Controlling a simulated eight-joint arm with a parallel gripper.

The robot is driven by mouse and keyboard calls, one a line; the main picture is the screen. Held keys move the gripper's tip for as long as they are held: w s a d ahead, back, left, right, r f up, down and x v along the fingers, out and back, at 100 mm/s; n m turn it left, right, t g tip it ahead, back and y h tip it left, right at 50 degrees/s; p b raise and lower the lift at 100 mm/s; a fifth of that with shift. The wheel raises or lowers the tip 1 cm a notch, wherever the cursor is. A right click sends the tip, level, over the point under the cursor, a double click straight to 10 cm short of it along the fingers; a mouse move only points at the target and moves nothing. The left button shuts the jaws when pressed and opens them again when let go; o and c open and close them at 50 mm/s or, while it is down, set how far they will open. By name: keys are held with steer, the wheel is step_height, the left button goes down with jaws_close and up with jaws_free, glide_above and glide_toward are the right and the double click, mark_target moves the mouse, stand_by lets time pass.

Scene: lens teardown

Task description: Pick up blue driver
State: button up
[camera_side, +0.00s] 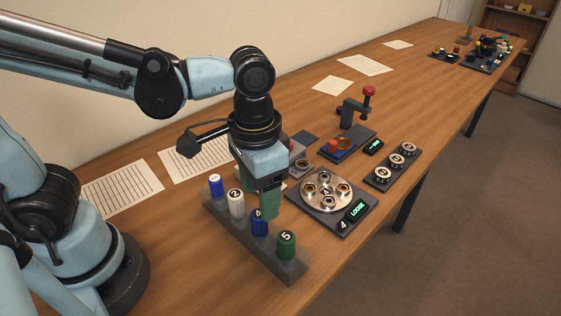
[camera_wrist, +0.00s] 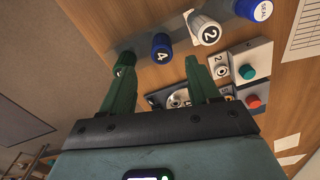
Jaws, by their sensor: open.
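A dark grey rack (camera_side: 228,226) holds a row of upright drivers. A blue driver marked 4 (camera_side: 259,222) stands between the white driver marked 2 (camera_side: 236,202) and the green driver marked 5 (camera_side: 286,244). A second blue driver (camera_side: 215,185) stands at the far left end; its cap reads SEAL in the wrist view (camera_wrist: 256,9). My gripper (camera_side: 258,196) is open and empty, with green fingers just behind the rack near driver 4. In the wrist view, driver 4 (camera_wrist: 161,48) lies beyond the gap between my fingertips (camera_wrist: 157,66).
A round metal plate on a dark base (camera_side: 326,191) with a lit LOOSE display sits right of my gripper. Behind it are a red-knobbed press (camera_side: 352,118) and a tray of lens rings (camera_side: 390,165). Paper sheets (camera_side: 125,187) lie on the wooden table.

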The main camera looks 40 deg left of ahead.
mark_target(259, 215)
steer(key=shift+s+a+f, duration=0.1)
steer(key=shift+f, duration=1.5)
steer(key=shift+a+f, duration=0.1)
steer(key=shift+f, duration=1.5)
steer(key=c, duration=1.1)
steer(key=shift+o, duration=0.2)
steer(key=shift+r, duration=0.15)
